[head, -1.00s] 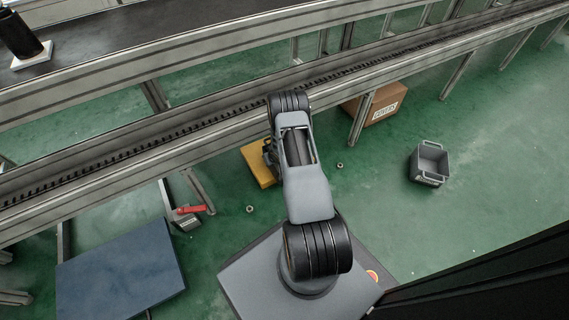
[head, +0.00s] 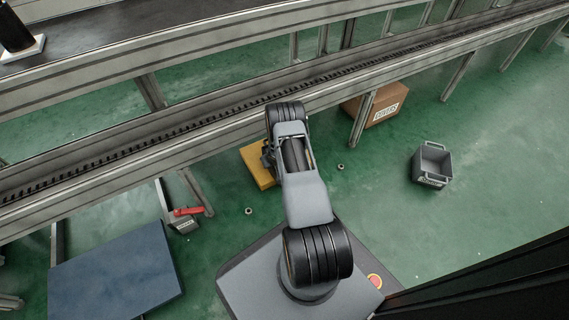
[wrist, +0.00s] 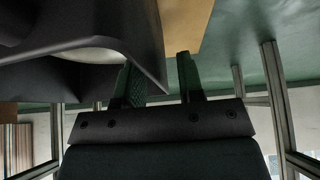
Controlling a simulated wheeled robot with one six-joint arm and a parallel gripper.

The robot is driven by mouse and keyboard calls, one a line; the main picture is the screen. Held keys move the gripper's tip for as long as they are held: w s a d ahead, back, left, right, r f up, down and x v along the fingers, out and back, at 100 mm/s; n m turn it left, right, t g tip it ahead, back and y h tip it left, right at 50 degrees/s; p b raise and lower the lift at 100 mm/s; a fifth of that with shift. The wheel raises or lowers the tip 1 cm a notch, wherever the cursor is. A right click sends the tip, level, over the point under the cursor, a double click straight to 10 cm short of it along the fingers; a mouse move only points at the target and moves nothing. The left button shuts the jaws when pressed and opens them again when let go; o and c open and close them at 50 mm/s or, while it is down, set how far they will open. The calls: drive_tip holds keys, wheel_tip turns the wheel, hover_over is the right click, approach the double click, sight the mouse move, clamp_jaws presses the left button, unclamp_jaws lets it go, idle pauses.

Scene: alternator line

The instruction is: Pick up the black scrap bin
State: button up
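A dark, smooth-walled piece with a rim (wrist: 70,38) fills the upper left of the wrist view. It may be the black scrap bin, but only part of it shows. My gripper (wrist: 160,82) is open, and the edge of this dark piece lies between its two fingers, with a gap to the right finger. I cannot tell whether the left finger touches it. In the head view my arm hides the gripper and most of what lies under it. A yellow block (head: 258,168) shows beside the arm's end. A dark grey bin with handles (head: 432,165) stands apart on the floor at right.
The conveyor frame (head: 215,133) crosses above the arm's far end, with legs beneath it. A cardboard box (head: 376,106) stands under it. A red-handled item (head: 186,212) and a blue panel (head: 115,275) are at left. The green floor at right is mostly open.

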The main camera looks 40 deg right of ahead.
drive_tip(key=shift+f, duration=0.15)
idle(0.3)
drive_tip(key=shift+c, duration=0.2)
clamp_jaws()
idle(1.0)
drive_tip(key=shift+w, duration=0.1)
